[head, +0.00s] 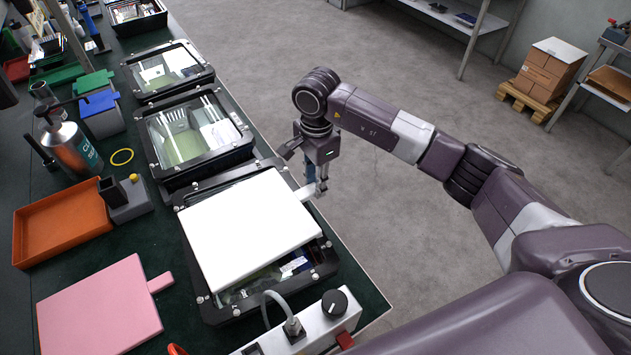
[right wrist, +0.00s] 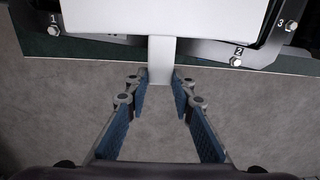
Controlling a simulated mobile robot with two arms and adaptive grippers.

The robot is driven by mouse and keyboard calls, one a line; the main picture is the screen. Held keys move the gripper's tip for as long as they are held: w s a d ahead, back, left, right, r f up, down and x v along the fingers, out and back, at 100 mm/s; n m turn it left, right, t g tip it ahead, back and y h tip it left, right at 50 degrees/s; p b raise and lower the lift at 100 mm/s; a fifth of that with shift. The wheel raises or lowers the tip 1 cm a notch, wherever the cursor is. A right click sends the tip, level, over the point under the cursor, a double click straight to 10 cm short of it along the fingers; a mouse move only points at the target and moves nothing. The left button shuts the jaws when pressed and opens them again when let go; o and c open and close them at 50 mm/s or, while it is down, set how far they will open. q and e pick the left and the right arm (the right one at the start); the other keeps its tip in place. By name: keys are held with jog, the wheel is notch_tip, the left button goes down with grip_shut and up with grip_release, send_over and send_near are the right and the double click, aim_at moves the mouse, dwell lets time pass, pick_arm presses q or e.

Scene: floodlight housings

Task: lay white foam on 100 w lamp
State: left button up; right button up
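The white foam (head: 245,225) is a flat sheet with a narrow tab at its right side. It is over the nearest lamp housing (head: 215,311), roughly level, covering most of it; the housing's near edge and part of its inside show below. Any small gap under the foam is hard to judge. My right gripper (head: 321,190) points down beyond the bench edge, its fingers on either side of the tab. In the right wrist view, the foam (right wrist: 165,15) has its tab between the fingertips (right wrist: 161,80), which look closed on it. No wattage label is readable. My left gripper is not in view.
Two more glass-topped lamp housings (head: 198,133) (head: 168,70) stand behind in a row. A socket box with a cable (head: 300,327) stands at the near edge.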

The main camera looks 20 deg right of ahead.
jog(key=o, duration=0.5)
